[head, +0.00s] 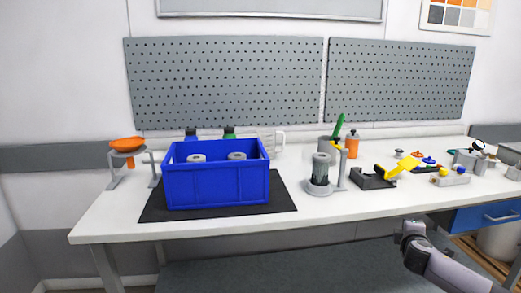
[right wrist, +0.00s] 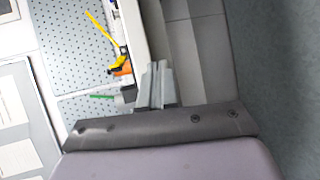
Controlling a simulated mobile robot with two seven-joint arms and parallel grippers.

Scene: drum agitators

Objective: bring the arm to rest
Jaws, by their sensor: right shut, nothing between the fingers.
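My right arm comes into the head view from the lower right. My right gripper (head: 411,230) is in front of the table's front edge and apart from everything on it. In the right wrist view the two grey fingers of the right gripper (right wrist: 154,86) are together, with nothing held. My left gripper is in neither view.
The white table (head: 222,226) bears a blue crate (head: 218,187) on a black mat (head: 284,202), with cans inside. A blue drawer (head: 480,217) is below.

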